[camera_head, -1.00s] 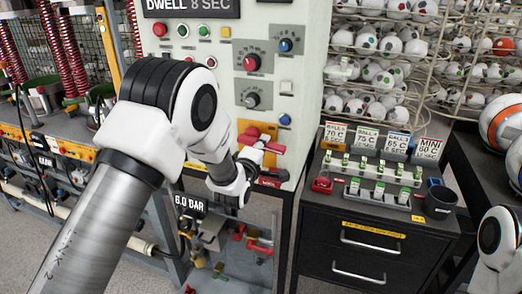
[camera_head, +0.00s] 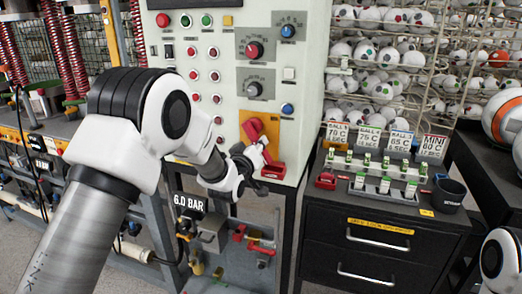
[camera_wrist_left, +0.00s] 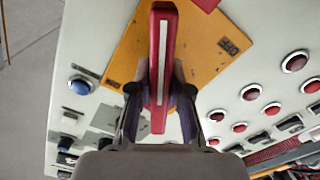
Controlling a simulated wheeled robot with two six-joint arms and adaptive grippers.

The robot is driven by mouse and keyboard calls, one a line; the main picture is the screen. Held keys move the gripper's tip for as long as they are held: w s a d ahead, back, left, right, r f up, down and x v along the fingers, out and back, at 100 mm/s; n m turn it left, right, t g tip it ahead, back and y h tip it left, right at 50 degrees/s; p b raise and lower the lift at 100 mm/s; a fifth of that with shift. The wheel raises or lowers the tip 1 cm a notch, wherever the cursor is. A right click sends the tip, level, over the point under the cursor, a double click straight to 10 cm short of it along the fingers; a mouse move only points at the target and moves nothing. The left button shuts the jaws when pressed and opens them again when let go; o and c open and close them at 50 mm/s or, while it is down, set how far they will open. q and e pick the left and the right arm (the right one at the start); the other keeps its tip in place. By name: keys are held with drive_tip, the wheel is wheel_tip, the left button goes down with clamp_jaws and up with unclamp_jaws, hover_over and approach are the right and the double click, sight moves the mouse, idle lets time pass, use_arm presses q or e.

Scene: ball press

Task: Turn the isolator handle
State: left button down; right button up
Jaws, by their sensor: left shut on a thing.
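The isolator handle is a red bar (camera_wrist_left: 163,55) with a pale stripe along its edge. It stands out from an orange-yellow plate (camera_wrist_left: 208,50) on the pale panel. In the wrist view my left gripper (camera_wrist_left: 160,98) is shut on the handle, with one finger on each side. In the head view the left gripper (camera_head: 257,150) is at the plate (camera_head: 268,124) low on the cabinet front. The red handle (camera_head: 253,130) slants down to the right there, partly hidden by the gripper. The right gripper is out of view; only part of my right arm shows at lower right.
Buttons and knobs, including a red knob (camera_head: 254,50), sit on the panel above. A black drawer cabinet (camera_head: 375,232) with switches and a dark cup (camera_head: 449,196) stands to the right.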

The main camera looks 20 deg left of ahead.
use_arm(q)
drive_tip(key=shift+a+f+m+b, duration=0.15)
drive_tip(key=shift+a+m+b, duration=0.3)
drive_tip(key=shift+m, duration=0.6)
drive_tip(key=shift+a+f+m+b, duration=0.15)
drive_tip(key=shift+a+m+b, duration=0.25)
drive_tip(key=shift+m, duration=0.7)
drive_tip(key=shift+a+f+m+b, duration=0.15)
drive_tip(key=shift+a+m+b, duration=0.15)
drive_tip(key=shift+m+b, duration=0.55)
drive_tip(key=shift+m, duration=0.3)
drive_tip(key=c, duration=1.1)
unclamp_jaws()
drive_tip(key=s, duration=1.2)
drive_tip(key=shift+a, duration=0.25)
